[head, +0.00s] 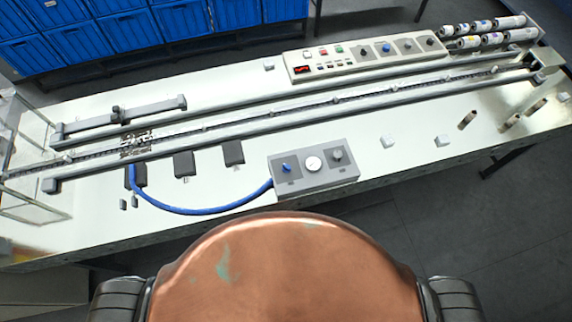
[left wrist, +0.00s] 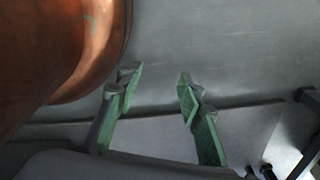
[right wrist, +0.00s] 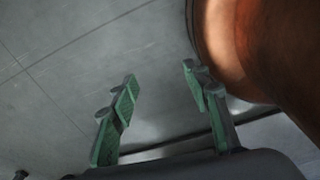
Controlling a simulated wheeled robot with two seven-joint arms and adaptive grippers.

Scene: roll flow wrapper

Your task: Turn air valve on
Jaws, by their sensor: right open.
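A grey box (head: 325,175) stands at the table's near edge in the head view. It carries a blue knob (head: 287,168), a round white gauge (head: 313,163) and a grey knob (head: 337,155). A blue hose (head: 200,210) runs from its left side towards the conveyor. Which knob is the air valve is not labelled legibly. My left gripper (left wrist: 157,95) shows open and empty in the left wrist view, beside my copper body. My right gripper (right wrist: 160,90) shows open and empty in the right wrist view. Neither gripper shows in the head view.
A long conveyor (head: 300,115) crosses the white table (head: 240,200). A control panel (head: 365,58) with buttons and a blue knob stands behind it. Rolls (head: 490,35) sit at the back right. Small dark blocks (head: 184,164) and white pieces (head: 388,141) lie in front of the conveyor.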

